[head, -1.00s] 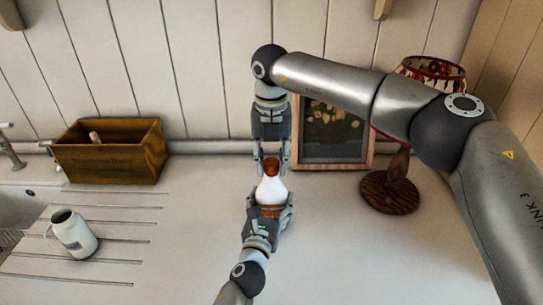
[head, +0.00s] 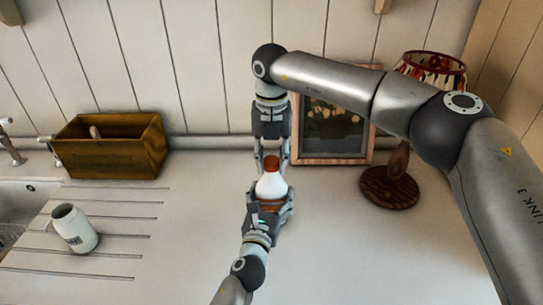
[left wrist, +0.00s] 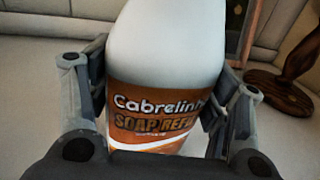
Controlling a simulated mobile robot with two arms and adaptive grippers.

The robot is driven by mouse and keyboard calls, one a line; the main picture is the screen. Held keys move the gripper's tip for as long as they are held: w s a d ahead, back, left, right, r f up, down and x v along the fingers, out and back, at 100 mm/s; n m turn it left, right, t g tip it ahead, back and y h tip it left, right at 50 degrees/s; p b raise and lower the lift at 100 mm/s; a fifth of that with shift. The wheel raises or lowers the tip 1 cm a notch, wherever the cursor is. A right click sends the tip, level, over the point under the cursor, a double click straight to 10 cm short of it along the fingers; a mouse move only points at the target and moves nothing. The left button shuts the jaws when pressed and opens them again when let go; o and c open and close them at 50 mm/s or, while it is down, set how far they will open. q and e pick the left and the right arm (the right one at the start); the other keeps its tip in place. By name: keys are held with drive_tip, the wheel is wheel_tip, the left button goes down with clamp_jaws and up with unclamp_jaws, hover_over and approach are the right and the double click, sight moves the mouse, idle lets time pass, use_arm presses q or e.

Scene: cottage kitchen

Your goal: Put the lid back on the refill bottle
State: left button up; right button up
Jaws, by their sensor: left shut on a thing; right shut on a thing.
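The white refill bottle (head: 270,187) stands upright on the counter, with an orange-brown label reading "Cabrelinh… SOAP REFI…" in the left wrist view (left wrist: 165,110). My left gripper (head: 268,204) is shut around the bottle's labelled lower body, a finger on each side. The brown lid (head: 271,163) is at the top of the bottle, upright and in line with the neck. I cannot tell whether it is fully seated. My right gripper (head: 271,158) points down from above, shut on the lid. The bottle's top is out of the left wrist view.
A wooden box (head: 110,150) stands at the back left, beside the sink (head: 22,205). A white jug (head: 73,230) stands on the grooved drainer. A picture frame (head: 330,160) and a lamp (head: 389,190) stand behind to the right. The front right counter is clear.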

drive_tip(key=shift+f, duration=0.1)
use_arm(q)
drive_tip(key=c, duration=0.5)
use_arm(e)
drive_tip(key=m, duration=0.6)
drive_tip(key=shift+a+m, duration=0.15)
drive_tip(key=shift+m, duration=0.25)
drive_tip(key=m, duration=0.5)
drive_tip(key=shift+w+a, duration=0.1)
drive_tip(key=shift+w, duration=0.05)
drive_tip(key=m, duration=0.7)
drive_tip(key=shift+w, duration=0.15)
drive_tip(key=m, duration=0.3)
drive_tip(key=shift+m, duration=0.3)
drive_tip(key=shift+a+m, duration=0.15)
drive_tip(key=shift+m, duration=1.65)
drive_tip(key=shift+w, duration=0.1)
